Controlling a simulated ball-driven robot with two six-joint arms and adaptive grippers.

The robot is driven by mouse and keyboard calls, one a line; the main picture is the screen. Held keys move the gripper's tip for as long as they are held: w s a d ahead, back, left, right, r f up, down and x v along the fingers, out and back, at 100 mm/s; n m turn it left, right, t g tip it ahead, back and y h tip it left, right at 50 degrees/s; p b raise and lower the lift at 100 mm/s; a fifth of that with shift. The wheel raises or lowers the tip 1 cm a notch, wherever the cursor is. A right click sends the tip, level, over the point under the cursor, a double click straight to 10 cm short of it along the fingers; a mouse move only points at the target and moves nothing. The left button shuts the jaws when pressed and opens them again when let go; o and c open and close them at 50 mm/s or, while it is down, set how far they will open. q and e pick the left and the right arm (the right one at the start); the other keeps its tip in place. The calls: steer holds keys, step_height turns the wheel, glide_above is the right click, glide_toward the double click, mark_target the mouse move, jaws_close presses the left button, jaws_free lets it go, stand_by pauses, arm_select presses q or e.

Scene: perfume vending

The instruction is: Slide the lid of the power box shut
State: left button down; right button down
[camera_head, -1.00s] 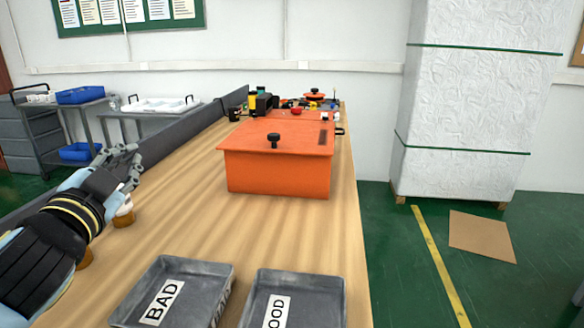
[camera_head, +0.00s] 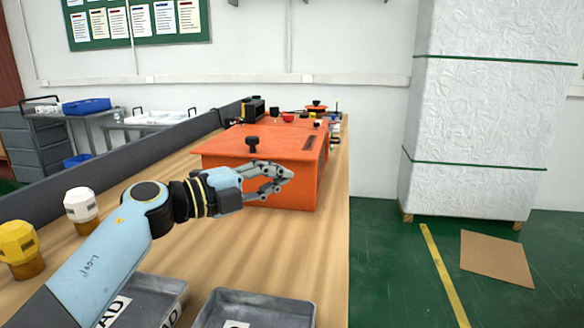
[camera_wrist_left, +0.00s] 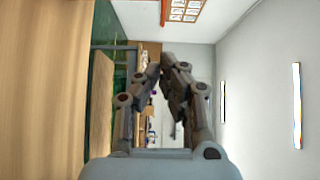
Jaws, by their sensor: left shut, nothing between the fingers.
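The orange power box (camera_head: 298,196) stands on the wooden table ahead of me, with its flat orange lid (camera_head: 232,143) on top. A black knob (camera_head: 252,144) rises from the lid, and a dark slot (camera_head: 309,143) shows near its right edge. I cannot tell whether the lid covers the whole opening. My left gripper (camera_head: 288,176) is in front of the box's near face and hides part of it. Its fingers are shut and empty; they also show in the left wrist view (camera_wrist_left: 165,68). I cannot tell whether it touches the box. My right gripper is not in view.
Two grey trays (camera_head: 258,308) lie at the table's near edge, partly behind my left arm. A white-capped bottle (camera_head: 81,205) and a yellow-capped one (camera_head: 19,247) stand at left. Small items (camera_head: 315,107) crowd the far end. A grey rail (camera_head: 130,157) borders the left side.

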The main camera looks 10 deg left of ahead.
mark_target(294, 157)
arm_select(q)
steer(key=shift+w+d+b, duration=0.15)
steer(key=shift+w+d, duration=0.15)
steer(key=shift+w, duration=0.65)
steer(key=shift+w+d+b, duration=0.2)
steer(key=shift+w+d, duration=0.05)
steer(key=shift+w, duration=0.7)
steer(key=shift+w+d+b, duration=0.15)
steer(key=shift+w+d, duration=0.15)
steer(key=shift+w, duration=0.65)
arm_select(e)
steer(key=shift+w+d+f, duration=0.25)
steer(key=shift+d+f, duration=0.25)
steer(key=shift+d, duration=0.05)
